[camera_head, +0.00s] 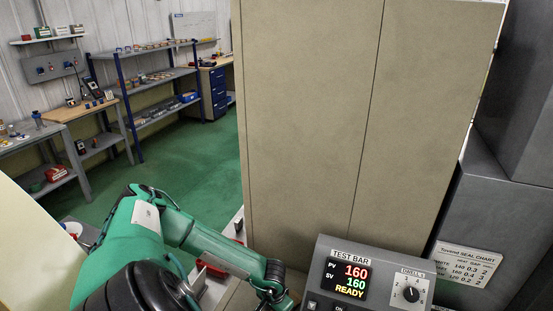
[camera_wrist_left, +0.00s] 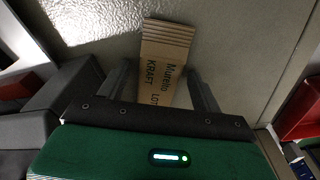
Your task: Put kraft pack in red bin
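The kraft pack (camera_wrist_left: 166,62), a flat brown packet with dark print and ridges at one end, lies slightly tilted on a grey surface in the left wrist view. My left gripper (camera_wrist_left: 160,72) is over it, with its two dark fingers spread on either side of the pack. A narrow gap shows at the left finger; I cannot tell whether the right finger touches. A red box-like thing (camera_wrist_left: 302,108) is at the right edge of the left wrist view, possibly the red bin. In the head view the left gripper is out of sight, and so is the pack.
A grey control box (camera_head: 368,275) labelled TEST BAR reads READY at the front right. A tall beige cabinet (camera_head: 310,110) stands behind it. Another red item (camera_wrist_left: 16,86) sits by dark grey blocks at the wrist view's left. Shelves (camera_head: 155,80) stand far back.

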